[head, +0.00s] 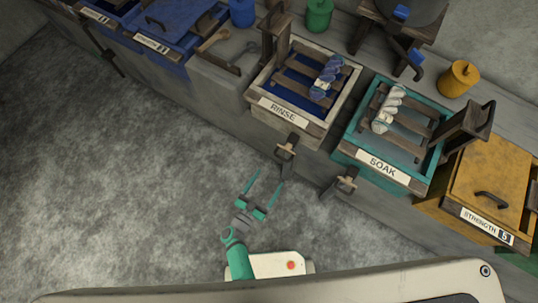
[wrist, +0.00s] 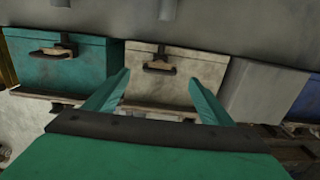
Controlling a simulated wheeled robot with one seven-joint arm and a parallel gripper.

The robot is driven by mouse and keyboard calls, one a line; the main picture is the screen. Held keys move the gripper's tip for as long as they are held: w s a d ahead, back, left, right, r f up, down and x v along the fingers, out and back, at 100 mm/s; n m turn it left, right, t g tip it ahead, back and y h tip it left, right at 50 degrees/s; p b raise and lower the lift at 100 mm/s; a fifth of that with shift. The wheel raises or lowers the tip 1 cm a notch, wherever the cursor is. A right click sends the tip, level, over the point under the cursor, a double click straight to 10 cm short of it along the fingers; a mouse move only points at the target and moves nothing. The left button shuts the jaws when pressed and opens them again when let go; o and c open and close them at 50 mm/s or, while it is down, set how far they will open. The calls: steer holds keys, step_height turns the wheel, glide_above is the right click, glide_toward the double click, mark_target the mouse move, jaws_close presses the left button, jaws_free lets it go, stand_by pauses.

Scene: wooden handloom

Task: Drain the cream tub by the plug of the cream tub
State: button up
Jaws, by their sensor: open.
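The cream tub (head: 262,82), labelled RINSE, stands on the stone bench with dark blue liquid and a blue-and-white twisted skein on its wooden bars. Its plug (head: 287,149), a wooden handle with dark metal, sticks out low on the front. The wrist view shows the cream tub's front (wrist: 188,88) with the plug (wrist: 158,64) near the middle. My gripper (head: 264,181) is open and empty over the floor, in front of the plug and apart from it. In the wrist view my gripper (wrist: 159,80) has its fingertips on either side of the plug's line.
The teal SOAK tub (head: 347,148) stands to the right with a similar plug (head: 342,185) and a pale skein. A yellow lidded vat (head: 495,180) and blue vats (head: 180,48) flank the tubs. The grey floor (head: 120,200) is clear at left.

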steer(key=v, duration=0.9)
steer(key=shift+s+a, duration=0.1)
